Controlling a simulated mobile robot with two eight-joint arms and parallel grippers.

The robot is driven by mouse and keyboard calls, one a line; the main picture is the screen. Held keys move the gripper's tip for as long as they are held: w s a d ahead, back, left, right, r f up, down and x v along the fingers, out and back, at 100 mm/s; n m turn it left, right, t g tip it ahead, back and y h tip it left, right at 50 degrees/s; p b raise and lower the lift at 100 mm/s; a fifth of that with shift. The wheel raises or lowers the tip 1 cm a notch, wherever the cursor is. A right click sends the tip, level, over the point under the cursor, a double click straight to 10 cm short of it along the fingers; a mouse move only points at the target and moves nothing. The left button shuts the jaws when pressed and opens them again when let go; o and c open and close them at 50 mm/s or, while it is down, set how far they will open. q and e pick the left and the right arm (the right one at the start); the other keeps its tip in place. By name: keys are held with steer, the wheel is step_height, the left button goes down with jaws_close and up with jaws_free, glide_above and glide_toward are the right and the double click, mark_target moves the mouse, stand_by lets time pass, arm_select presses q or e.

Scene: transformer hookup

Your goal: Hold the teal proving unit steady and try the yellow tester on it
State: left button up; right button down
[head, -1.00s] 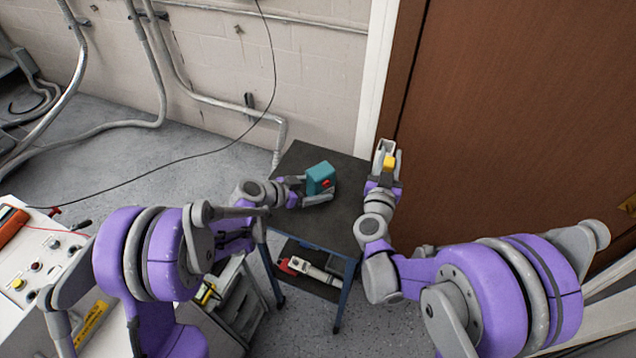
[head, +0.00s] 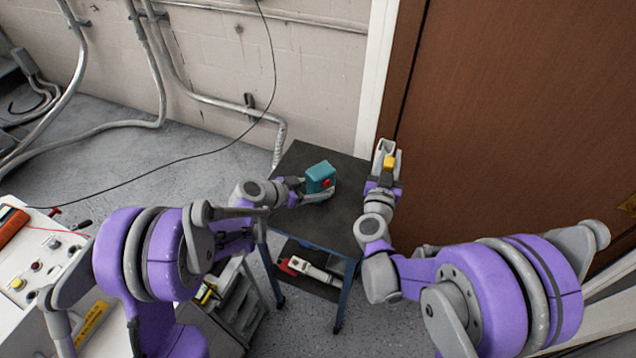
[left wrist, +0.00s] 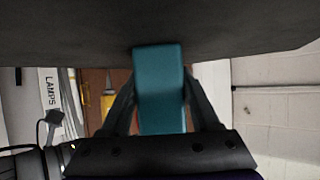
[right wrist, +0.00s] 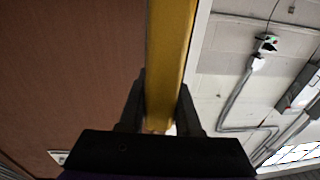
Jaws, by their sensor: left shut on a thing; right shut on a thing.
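The teal proving unit (head: 320,175) is a small block with a red spot on its side, on or just over the dark top of the small table (head: 312,154). My left gripper (head: 314,190) is shut on it; the left wrist view shows the teal block (left wrist: 160,90) between both fingers. The yellow tester (head: 389,163) is in my right gripper (head: 385,158), to the right of the proving unit and apart from it. The right wrist view shows the long yellow tester (right wrist: 170,60) between the fingers. Its tip is out of that view.
A red and white tool (head: 305,268) lies on the table's lower shelf. A control panel (head: 35,260) with knobs stands at the left. A brown door (head: 520,110) is behind my right arm. The tabletop between the grippers is clear.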

stand_by(0.5)
steer(key=s+f+m+g+h, duration=0.2)
steer(key=s+m+g+h, duration=0.65)
steer(key=s+m, duration=1.2)
steer(key=w+a+t+h, duration=0.1)
steer(key=w+a, duration=0.2)
steer(key=w, duration=0.4)
steer(key=shift+a+t, duration=0.35)
steer(key=shift+w+a, duration=0.35)
steer(key=shift+w, duration=0.2)
stand_by(0.7)
steer(key=s+d, duration=0.4)
steer(key=s, duration=0.1)
steer(key=shift+s, duration=0.4)
stand_by(0.3)
